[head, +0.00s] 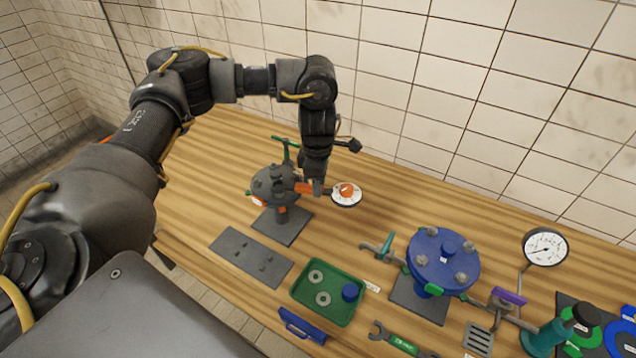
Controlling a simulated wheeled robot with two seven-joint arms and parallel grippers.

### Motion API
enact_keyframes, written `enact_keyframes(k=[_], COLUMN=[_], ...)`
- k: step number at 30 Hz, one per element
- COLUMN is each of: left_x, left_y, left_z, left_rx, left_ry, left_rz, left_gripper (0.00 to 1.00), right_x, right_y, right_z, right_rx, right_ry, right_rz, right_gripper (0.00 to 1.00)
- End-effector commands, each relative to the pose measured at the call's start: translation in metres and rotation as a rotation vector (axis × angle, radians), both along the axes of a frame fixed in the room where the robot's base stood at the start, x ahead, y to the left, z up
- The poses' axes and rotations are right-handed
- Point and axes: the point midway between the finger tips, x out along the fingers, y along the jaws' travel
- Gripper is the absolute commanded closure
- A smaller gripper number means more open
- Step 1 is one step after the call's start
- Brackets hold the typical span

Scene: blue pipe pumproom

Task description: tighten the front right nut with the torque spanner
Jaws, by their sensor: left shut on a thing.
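My left gripper (318,187) comes down from above and is shut on the torque spanner (304,188), which has an orange handle. A white round dial with an orange centre (346,193) shows just right of the gripper. The spanner's left end reaches the right side of a dark grey flange (268,184) with nuts on its top, standing on a grey base plate (283,226). The gripper partly hides the spanner, and I cannot tell whether its end sits on the front right nut. My right gripper is not in view.
A blue flange (443,262) with grey nuts stands to the right, near a pressure gauge (545,247). A green tray (329,291) holds grey rings and a blue cap. A green spanner (402,343) lies in front. The tiled wall (460,90) closes the back.

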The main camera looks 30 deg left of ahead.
Motion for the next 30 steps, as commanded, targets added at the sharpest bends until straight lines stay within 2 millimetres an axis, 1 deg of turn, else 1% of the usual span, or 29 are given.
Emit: enact_keyframes(k=[1, 2, 4, 8, 30], left_x=[0.0, 0.0, 0.0, 0.0, 0.0], left_y=[0.0, 0.0, 0.0, 0.0, -0.001], left_z=[-0.006, -0.008, -0.003, -0.005, -0.026], left_rx=[-0.001, -0.001, -0.001, -0.001, -0.001], left_ry=[-0.001, -0.001, -0.001, -0.001, -0.001], left_rz=[0.0, 0.0, 0.0, 0.0, 0.0], left_gripper=[1.0, 1.0, 1.0, 1.0, 1.0], right_x=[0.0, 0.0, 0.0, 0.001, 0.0], right_y=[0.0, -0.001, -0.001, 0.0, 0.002], right_z=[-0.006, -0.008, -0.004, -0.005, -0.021], right_rx=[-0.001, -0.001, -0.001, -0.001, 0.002], right_ry=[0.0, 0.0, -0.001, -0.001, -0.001], right_rz=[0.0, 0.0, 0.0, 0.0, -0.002], right_gripper=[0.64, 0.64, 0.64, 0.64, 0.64])
